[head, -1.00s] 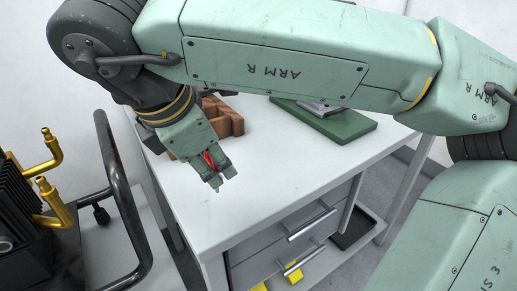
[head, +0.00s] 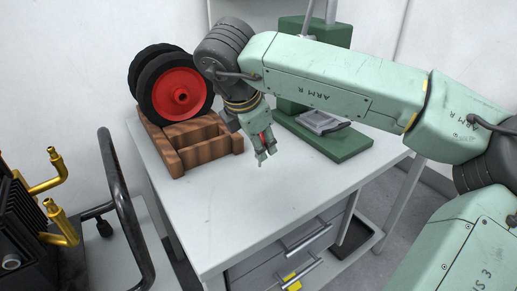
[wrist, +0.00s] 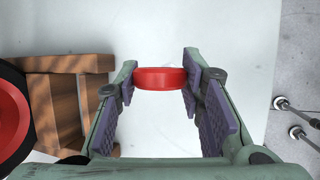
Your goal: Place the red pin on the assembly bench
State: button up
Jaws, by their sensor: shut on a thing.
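The red pin (wrist: 160,77) is held between the fingertips of my gripper (wrist: 160,85) in the wrist view. In the head view, a small red bit of the pin (head: 263,136) shows between the fingers of my gripper (head: 262,158). The gripper points down over the white-topped assembly bench (head: 215,215). It is to the right of the wooden block and in front of the green stand. The height of the pin above the bench top is hard to tell.
A wooden block (head: 208,153) and a black wheel with a red hub (head: 180,92) stand at the bench's back left. A green stand (head: 335,148) is at the back right. The bench front is clear. A dark cart handle (head: 128,215) and brass pipes (head: 60,222) are at left.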

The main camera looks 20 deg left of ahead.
notch_tip(320, 180, down, 3)
jog(key=shift+f+p, duration=0.2)
jog(key=shift+p, duration=0.35)
jog(key=shift+f, duration=0.1)
jog(key=shift+f+b, duration=0.15)
jog(key=shift+b, duration=0.25)
jog(key=o, duration=0.9)
jog(key=shift+o, duration=0.2)
jog(key=shift+r+p, duration=0.35)
jog(key=shift+p, duration=0.15)
jog(key=b+v, duration=0.2)
jog(key=v, duration=0.9)
jog(key=shift+s+r, duration=0.15)
jog(key=shift+r, duration=0.15)
